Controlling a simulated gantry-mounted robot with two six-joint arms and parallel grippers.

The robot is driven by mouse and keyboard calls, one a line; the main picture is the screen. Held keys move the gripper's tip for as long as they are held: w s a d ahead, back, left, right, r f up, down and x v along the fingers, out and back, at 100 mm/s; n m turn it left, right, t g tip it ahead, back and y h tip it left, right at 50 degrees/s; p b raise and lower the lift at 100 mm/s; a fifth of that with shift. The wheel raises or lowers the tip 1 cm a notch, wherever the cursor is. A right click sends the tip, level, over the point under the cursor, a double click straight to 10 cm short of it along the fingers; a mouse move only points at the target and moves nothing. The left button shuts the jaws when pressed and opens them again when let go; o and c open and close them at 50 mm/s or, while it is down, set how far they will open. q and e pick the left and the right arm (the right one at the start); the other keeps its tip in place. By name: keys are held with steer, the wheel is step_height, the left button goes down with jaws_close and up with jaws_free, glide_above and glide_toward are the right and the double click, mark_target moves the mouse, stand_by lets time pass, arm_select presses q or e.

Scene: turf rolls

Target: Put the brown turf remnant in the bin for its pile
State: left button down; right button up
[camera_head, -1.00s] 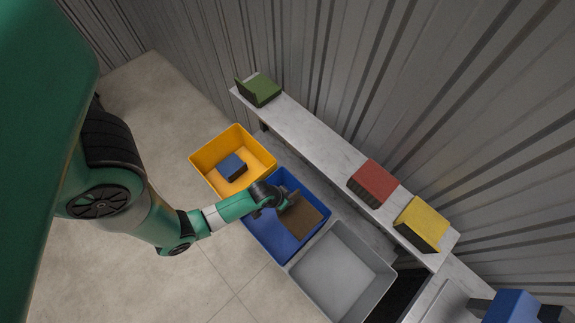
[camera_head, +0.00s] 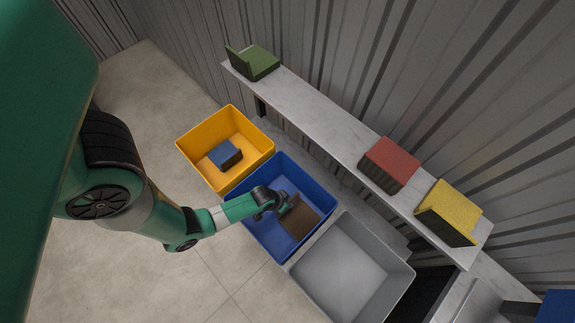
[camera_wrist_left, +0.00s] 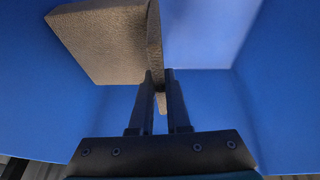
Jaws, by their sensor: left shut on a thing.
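The brown turf remnant (camera_head: 305,217) is an L-shaped piece over the blue bin (camera_head: 267,246). My left gripper (camera_head: 284,206) is shut on its thin upright flap. In the left wrist view the two fingers (camera_wrist_left: 160,80) pinch the flap of the brown remnant (camera_wrist_left: 105,40), with blue bin walls (camera_wrist_left: 270,90) all around. I cannot tell whether the remnant touches the bin floor. My right gripper is not in view.
A yellow bin (camera_head: 200,137) with a blue piece (camera_head: 225,155) stands left of the blue bin. An empty grey bin (camera_head: 350,268) stands right. Green (camera_head: 255,62), red (camera_head: 390,162) and yellow (camera_head: 450,208) pieces lie on a pale shelf (camera_head: 320,121) along the corrugated wall.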

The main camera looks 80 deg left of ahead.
arm_select(q)
steer(key=shift+f+b, duration=1.2)
steer(key=shift+f, duration=0.95)
steer(key=shift+f, duration=0.15)
steer(key=c, duration=0.9)
jaws_free()
steer(key=shift+r+p, duration=0.3)
steer(key=shift+r, duration=0.2)
steer(key=p+v, duration=0.6)
steer(key=v, duration=0.5)
steer(key=shift+s, duration=0.2)
